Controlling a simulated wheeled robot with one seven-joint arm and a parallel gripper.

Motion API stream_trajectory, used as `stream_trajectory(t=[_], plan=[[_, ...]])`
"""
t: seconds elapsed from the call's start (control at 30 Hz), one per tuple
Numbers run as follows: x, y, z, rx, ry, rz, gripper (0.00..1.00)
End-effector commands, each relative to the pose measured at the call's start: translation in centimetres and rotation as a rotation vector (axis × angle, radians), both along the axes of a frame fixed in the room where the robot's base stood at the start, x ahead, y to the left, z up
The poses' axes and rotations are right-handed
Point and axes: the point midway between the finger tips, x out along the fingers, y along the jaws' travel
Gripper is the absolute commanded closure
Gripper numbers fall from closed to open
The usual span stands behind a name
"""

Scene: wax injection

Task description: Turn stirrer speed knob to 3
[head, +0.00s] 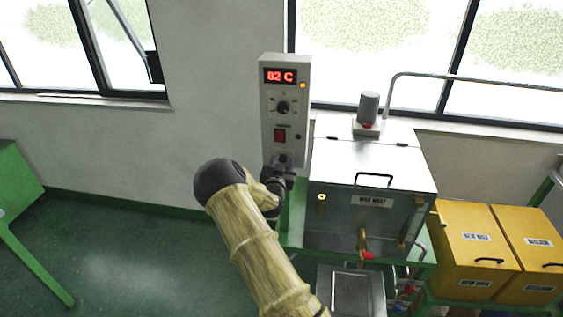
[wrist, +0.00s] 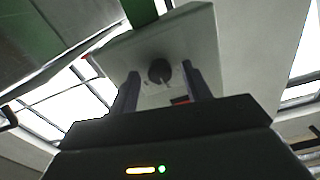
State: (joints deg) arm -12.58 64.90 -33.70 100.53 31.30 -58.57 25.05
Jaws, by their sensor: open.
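A grey control box (head: 270,86) stands on the wall side with a red display reading 82 C. A dark round knob (head: 283,107) sits below the display, and a red switch (head: 280,135) is below that. A lower dark knob (wrist: 160,73) shows in the wrist view. Its label and pointer setting cannot be read. My gripper (head: 284,166) is at the box's lower front and partly hides this knob in the head view. In the wrist view my gripper (wrist: 160,68) is open, with its fingers on either side of the knob. Contact cannot be told.
A metal wax melt tank (head: 370,170) stands close to the right of the box, with a lid handle and a red-handled tap. Yellow bins (head: 475,250) are further right. A green table (head: 18,185) is at far left, with clear floor between.

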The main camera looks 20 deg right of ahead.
Motion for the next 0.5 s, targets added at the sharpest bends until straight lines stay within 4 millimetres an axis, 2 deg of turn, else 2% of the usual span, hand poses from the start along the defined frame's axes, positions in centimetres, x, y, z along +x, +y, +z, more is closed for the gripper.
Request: stream_trajectory(t=[0.23, 0.27, 0.47, 0.5], plan=[[0.04, -0.03, -0.02, 0.0, 0.0, 0.0, 0.52], [0.05, -0.02, -0.01, 0.0, 0.0, 0.0, 0.56], [0.04, 0.01, 0.0, 0.0, 0.0, 0.0, 0.95], [0.05, 0.02, 0.01, 0.0, 0.0, 0.001, 0.96]])
